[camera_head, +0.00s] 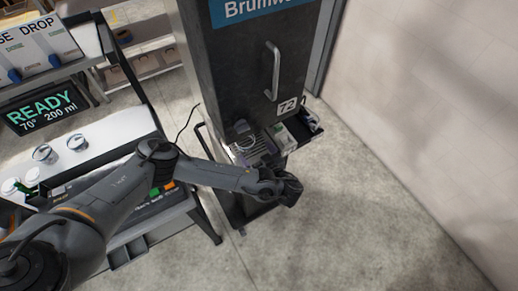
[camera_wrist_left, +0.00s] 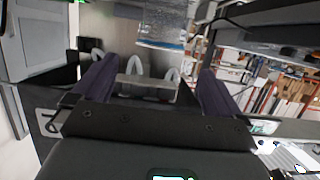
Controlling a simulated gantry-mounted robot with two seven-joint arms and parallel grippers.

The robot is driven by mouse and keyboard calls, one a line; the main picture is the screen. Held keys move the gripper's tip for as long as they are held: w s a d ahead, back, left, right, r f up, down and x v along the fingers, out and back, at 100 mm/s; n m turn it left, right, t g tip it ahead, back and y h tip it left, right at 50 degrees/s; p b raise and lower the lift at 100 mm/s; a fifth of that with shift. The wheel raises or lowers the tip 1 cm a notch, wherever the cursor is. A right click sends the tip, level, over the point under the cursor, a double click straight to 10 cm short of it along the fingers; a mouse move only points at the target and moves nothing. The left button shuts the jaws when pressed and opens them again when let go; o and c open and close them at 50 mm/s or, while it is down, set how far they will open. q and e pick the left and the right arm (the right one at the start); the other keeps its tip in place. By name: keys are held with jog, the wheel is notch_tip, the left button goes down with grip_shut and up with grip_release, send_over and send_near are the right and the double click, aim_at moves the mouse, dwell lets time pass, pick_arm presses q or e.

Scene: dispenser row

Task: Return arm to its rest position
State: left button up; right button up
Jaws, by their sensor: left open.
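My left arm comes in from the left in the head view and stretches across to the dark cabinet (camera_head: 245,75). Its gripper (camera_head: 290,188) is in front of the cabinet's lower right part, over the floor side of an open shelf. In the left wrist view the two purple-grey fingers of my left gripper (camera_wrist_left: 153,90) stand wide apart. A grey bar and white loops show between and beyond them. I see nothing gripped. My right gripper is in neither view.
The cabinet has a vertical handle (camera_head: 272,70) and a "72" label (camera_head: 287,106). A low shelf with small items (camera_head: 285,138) juts out beneath. A counter with white cups (camera_head: 77,142) and a READY display (camera_head: 42,108) stands at left. Floor (camera_head: 350,220) at right is clear.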

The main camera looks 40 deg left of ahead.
pick_arm(q)
jog(key=shift+s+d+r+p, duration=0.15)
jog(key=shift+s+d+p, duration=0.15)
jog(key=shift+d+p, duration=0.3)
